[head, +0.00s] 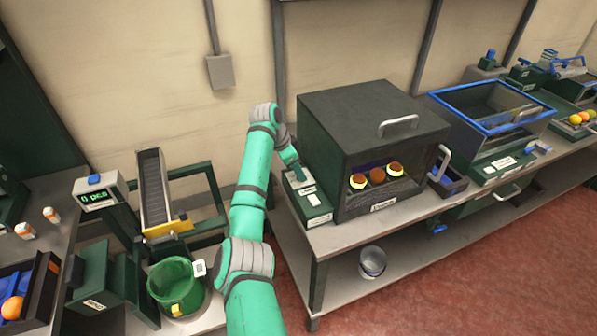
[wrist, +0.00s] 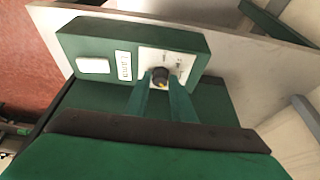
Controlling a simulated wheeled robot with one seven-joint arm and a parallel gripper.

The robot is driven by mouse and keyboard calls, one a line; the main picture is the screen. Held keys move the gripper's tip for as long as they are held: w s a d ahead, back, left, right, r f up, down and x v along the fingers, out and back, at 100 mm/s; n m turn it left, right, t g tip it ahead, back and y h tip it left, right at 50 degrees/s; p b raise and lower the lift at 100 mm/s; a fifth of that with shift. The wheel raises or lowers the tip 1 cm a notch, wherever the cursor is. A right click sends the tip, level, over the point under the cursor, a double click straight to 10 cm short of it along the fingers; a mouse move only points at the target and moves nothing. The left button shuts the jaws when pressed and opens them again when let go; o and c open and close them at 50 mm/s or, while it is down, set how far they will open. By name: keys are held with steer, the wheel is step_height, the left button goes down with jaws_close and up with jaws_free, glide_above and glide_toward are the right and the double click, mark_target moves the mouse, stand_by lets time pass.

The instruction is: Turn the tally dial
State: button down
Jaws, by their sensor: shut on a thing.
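The dial (wrist: 160,74) is a small dark knob with a yellowish mark, on a white plate at one end of a green control box (wrist: 84,46). In the wrist view my gripper (wrist: 159,80) has one green finger on each side of the knob and is shut on it. The same control box (head: 318,212) stands on the bench in the head view, left of the dark cabinet. My gripper (head: 297,172) reaches its far end there and hides the dial. A white button (wrist: 93,65) and a label sit on the same box. The dial's scale is too small to read.
The dark cabinet (head: 345,118) with oranges behind its window stands close right of my gripper. A blue-rimmed bin (head: 490,127) is farther right. At left are a counter display (head: 99,201) reading "0 pcs", a chute (head: 152,190) and a green bucket (head: 165,275).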

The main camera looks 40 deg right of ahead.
steer(key=c, duration=1.5)
jaws_free()
steer(key=shift+c, duration=0.2)
steer(key=s+v, duration=0.1)
steer(key=v, duration=0.9)
steer(key=shift+w+a+r, duration=0.15)
steer(key=shift+w+r, duration=0.25)
steer(key=shift+w, duration=0.1)
